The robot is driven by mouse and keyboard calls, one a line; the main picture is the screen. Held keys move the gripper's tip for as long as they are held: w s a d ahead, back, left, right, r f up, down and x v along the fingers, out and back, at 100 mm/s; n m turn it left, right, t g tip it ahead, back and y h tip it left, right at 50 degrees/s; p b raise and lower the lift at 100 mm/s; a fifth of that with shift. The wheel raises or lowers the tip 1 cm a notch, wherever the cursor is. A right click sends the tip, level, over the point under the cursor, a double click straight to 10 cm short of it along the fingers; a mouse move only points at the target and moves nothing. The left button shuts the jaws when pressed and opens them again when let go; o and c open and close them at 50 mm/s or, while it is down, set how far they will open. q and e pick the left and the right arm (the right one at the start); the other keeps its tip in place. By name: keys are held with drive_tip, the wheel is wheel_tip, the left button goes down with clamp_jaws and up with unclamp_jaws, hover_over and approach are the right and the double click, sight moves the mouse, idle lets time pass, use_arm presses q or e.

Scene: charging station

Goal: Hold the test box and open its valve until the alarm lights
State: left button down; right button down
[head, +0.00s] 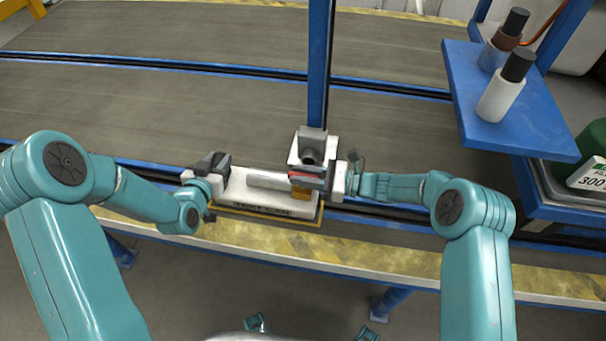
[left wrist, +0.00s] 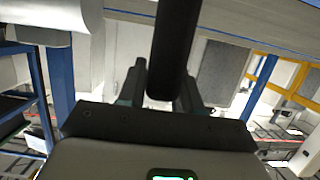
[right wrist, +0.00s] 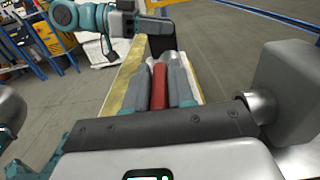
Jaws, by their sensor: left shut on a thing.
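The pale test box (head: 240,193) lies lengthwise at the belt's near edge. My left gripper (head: 213,167) is at its left end, shut on a black upright handle (left wrist: 176,45), which stands between the fingers in the left wrist view. A red valve lever (head: 306,179) shows at the box's right end and in the right wrist view (right wrist: 159,85). My right gripper (head: 322,178) has one grey finger on each side of the lever; whether they press on it is unclear. A grey unit with a dark round face (head: 311,149) stands behind the box; no light shows on it.
A blue post (head: 319,70) rises behind the grey unit. A blue shelf (head: 525,130) at the right carries two dark-capped bottles (head: 505,88), and a green container (head: 592,160) sits beyond it. A yellow-marked ledge (head: 375,248) runs along the front. The conveyor (head: 150,95) behind is clear.

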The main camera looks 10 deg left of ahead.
drive_tip(key=shift+g, duration=0.3)
drive_tip(key=n+g, duration=0.4)
drive_tip(key=g, duration=0.1)
drive_tip(key=shift+w+g+h, duration=0.1)
drive_tip(key=shift+g+h, duration=0.2)
drive_tip(key=shift+h, duration=0.1)
drive_tip(key=shift+g, duration=0.3)
drive_tip(key=shift+n+g+h, duration=0.3)
drive_tip(key=shift+n, duration=0.1)
drive_tip(key=c, duration=1)
unclamp_jaws()
drive_tip(key=shift+c, duration=0.2)
wheel_tip(320, 180, up, 10)
